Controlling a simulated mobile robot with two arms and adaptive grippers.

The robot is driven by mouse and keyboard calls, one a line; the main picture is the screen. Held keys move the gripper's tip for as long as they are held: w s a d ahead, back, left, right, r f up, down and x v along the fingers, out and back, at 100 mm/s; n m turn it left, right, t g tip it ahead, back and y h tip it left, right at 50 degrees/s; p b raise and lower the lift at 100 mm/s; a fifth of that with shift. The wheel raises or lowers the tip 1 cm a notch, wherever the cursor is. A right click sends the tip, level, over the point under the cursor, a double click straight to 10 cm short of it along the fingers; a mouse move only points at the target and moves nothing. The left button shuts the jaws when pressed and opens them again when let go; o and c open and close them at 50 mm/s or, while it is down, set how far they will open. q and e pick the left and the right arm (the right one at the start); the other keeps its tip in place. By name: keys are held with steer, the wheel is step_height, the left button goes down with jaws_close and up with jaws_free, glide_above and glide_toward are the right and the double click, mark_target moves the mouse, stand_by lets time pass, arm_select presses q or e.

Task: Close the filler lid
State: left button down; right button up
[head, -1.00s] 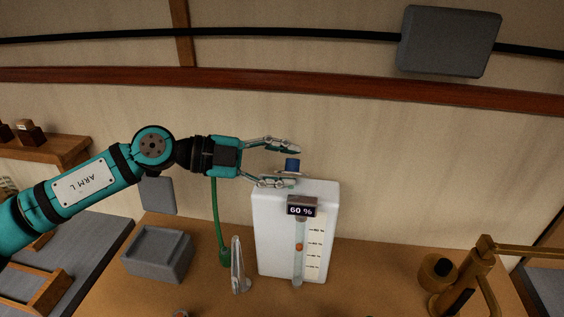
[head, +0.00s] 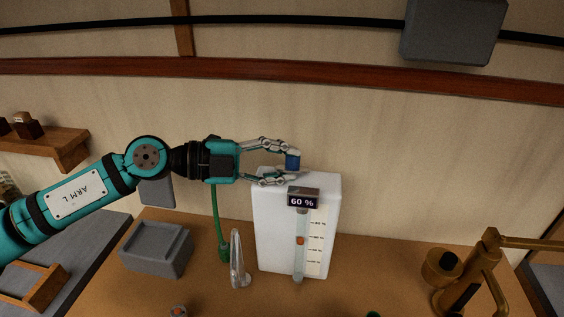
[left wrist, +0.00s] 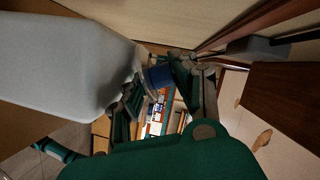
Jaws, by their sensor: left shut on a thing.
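The white tank (head: 270,235) stands upright on the brown table against the wall. A display on its front (head: 303,201) reads 60 %, above a level tube with an orange float (head: 300,240). The blue filler lid (head: 293,162) stands up at the tank's top; its hinge is hidden. My left gripper (head: 291,168) comes in from the left and is shut on the blue lid, one finger above and behind it, one below. In the left wrist view the blue lid (left wrist: 160,75) sits between the fingers, beside the white tank (left wrist: 60,60). My right gripper is not in view.
A grey box (head: 156,250) and a clear upright piece (head: 237,260) stand left of the tank, with a green hose (head: 216,215) behind. A brass tap (head: 470,275) stands at the right. The table right of the tank is mostly clear.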

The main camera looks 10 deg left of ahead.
arm_select(q)
steer(key=c, duration=1.4)
jaws_free()
steer(key=shift+r, duration=0.15)
steer(key=v, duration=1.2)
